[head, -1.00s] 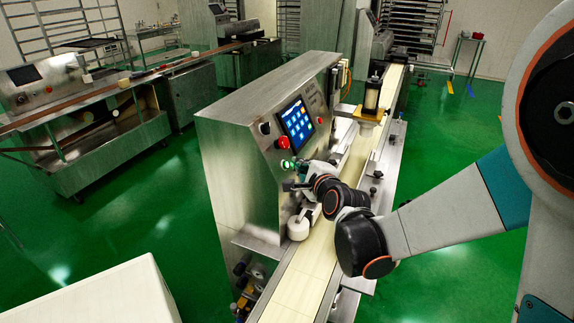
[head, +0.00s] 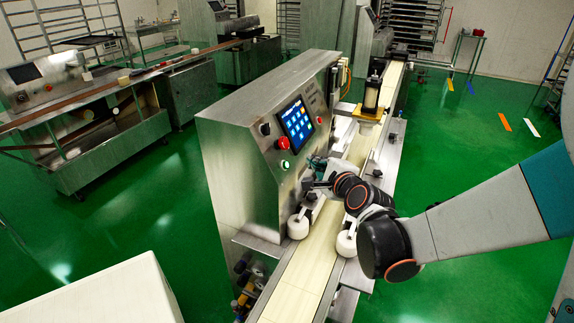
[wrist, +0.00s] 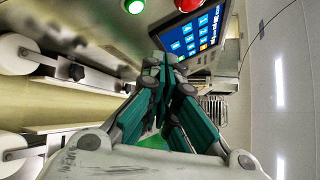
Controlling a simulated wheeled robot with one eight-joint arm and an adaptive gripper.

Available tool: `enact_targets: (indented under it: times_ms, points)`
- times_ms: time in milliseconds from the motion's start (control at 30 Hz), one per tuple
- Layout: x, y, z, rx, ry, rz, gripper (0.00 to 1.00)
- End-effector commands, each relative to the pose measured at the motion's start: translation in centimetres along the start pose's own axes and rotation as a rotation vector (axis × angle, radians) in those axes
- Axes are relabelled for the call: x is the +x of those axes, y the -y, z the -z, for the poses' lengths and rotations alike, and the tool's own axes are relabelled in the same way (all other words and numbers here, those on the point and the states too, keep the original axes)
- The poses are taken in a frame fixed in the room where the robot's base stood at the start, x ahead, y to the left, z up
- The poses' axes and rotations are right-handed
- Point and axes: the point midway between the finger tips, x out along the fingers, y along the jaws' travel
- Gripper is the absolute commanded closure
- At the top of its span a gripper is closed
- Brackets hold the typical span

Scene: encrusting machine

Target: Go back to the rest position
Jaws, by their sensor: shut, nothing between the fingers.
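My gripper (wrist: 160,95) fills the middle of the wrist view, its teal fingers together with nothing between them. In the head view my gripper (head: 313,177) is small and partly hidden by my wrist, in front of the machine's panel and above the belt. The encrusting machine (head: 235,150) has a blue touchscreen (head: 297,124), a red button (head: 282,143) and a lit green button (head: 284,165). In the wrist view the green button (wrist: 134,6), red button (wrist: 187,5) and screen (wrist: 198,38) lie beyond the fingers, apart from them.
The pale conveyor belt (head: 312,250) runs under my arm. White rollers (head: 298,227) stand at its sides, one close to my wrist. A pale box (head: 100,295) is at the lower left. Green floor (head: 470,130) is open on the right.

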Motion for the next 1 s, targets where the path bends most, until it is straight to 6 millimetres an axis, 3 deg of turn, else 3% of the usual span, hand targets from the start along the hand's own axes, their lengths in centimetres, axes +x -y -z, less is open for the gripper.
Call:
enact_targets:
  times_ms: [300,467,767,1000]
  points:
    - [0.0,0.0,0.0,-0.003,0.0,-0.001,1.0]
    - [-1.4,0.5,0.1,-0.089,-0.01,-0.028,1.0]
    - [-8.5,1.3,0.9,-0.529,-0.038,-0.196,1.0]
    - [-15.5,0.3,2.3,-0.888,-0.033,-0.366,1.0]
